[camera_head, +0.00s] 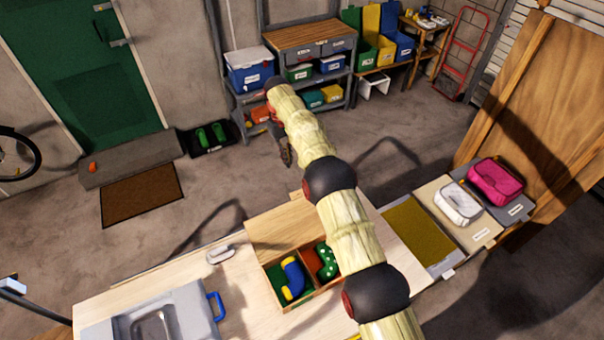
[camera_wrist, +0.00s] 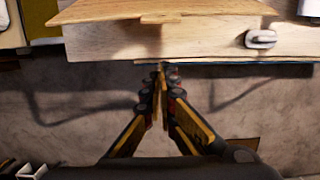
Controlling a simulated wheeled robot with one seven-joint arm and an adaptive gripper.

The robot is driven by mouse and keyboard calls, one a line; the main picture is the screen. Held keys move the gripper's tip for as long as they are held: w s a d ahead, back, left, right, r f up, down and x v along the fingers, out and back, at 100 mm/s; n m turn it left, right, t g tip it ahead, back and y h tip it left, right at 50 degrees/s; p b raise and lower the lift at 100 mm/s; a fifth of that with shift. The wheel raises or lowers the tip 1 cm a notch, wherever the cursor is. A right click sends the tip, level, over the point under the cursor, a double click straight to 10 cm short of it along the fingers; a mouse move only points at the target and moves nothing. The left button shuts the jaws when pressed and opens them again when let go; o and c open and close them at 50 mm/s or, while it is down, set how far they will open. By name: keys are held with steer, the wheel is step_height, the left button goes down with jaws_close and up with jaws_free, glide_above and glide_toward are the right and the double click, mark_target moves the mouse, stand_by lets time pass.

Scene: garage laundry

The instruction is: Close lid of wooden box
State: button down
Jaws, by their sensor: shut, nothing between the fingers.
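The wooden box (camera_head: 275,291) sits on the pale wooden worktop, with its lid (camera_head: 282,232) open and leaning back on the far side. Two compartments hold a blue-and-yellow item (camera_head: 292,280) and a green item with white dots (camera_head: 327,262). My arm crosses over the box's right part and hides some of it. My gripper (camera_head: 287,152) is beyond the worktop's far edge, apart from the lid. In the wrist view the fingertips (camera_wrist: 163,69) meet and hold nothing, just short of the worktop edge; the lid (camera_wrist: 160,11) shows at the top.
A small white-grey object (camera_head: 220,254) lies left of the lid. A grey case with a blue handle (camera_head: 150,317) stands at the front left. Trays with a white pouch (camera_head: 458,203) and a pink pouch (camera_head: 495,181) lie right. Floor beyond the worktop is open.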

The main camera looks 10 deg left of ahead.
steer(key=s+d+f+p, duration=0.3)
steer(key=s+f+p, duration=0.1)
steer(key=f, duration=0.4)
steer(key=shift+p, duration=0.45)
steer(key=shift+s+d, duration=0.2)
steer(key=shift+s, duration=0.05)
stand_by(0.3)
